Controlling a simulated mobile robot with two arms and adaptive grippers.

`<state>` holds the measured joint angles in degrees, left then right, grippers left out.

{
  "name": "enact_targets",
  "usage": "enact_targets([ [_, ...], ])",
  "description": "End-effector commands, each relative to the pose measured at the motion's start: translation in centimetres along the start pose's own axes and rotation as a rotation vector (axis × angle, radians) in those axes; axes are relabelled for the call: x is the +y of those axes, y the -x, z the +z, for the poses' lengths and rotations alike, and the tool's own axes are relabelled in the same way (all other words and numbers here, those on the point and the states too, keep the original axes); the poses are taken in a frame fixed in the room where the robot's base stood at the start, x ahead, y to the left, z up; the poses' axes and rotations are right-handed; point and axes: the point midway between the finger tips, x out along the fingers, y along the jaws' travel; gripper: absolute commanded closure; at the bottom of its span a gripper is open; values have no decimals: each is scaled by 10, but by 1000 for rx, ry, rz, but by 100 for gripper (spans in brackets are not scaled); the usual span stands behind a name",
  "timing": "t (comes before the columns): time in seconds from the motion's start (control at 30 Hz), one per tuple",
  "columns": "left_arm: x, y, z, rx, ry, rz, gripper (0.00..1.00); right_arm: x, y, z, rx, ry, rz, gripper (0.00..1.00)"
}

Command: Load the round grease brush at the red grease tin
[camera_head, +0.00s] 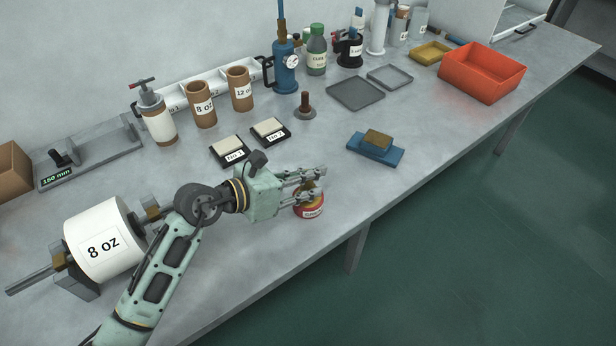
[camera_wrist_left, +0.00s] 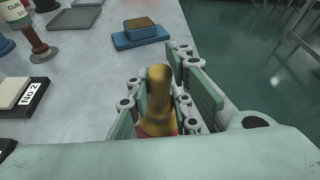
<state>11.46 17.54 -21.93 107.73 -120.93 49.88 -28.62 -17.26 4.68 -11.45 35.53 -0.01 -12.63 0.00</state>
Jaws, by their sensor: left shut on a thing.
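My left gripper (camera_head: 309,184) reaches in from the left, its fingers shut around the round grease brush. The brush's yellow-brown handle (camera_wrist_left: 158,92) stands up between the finger pads in the left wrist view. The red grease tin (camera_head: 311,211) stands on the bench directly below the fingers, with a pale label on its front. A little of its red shows under the brush in the wrist view. The brush's lower end and the tin's inside are hidden, so I cannot tell whether the bristles touch the grease. My right gripper is not in view.
A blue block with a tan top (camera_head: 375,147) lies to the right, and black-based pads (camera_head: 270,132) lie behind. The white 8 oz roll (camera_head: 104,241) stands left beside my arm. An orange bin (camera_head: 482,72) sits far right. The bench's front edge is close to the tin.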

Motion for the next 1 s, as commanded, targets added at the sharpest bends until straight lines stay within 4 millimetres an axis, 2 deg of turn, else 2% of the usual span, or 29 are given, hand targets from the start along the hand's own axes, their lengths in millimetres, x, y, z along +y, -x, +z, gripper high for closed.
enact_targets([
  [1.0, 1, -3, -9, 2, 0, 0, 100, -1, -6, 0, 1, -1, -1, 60],
])
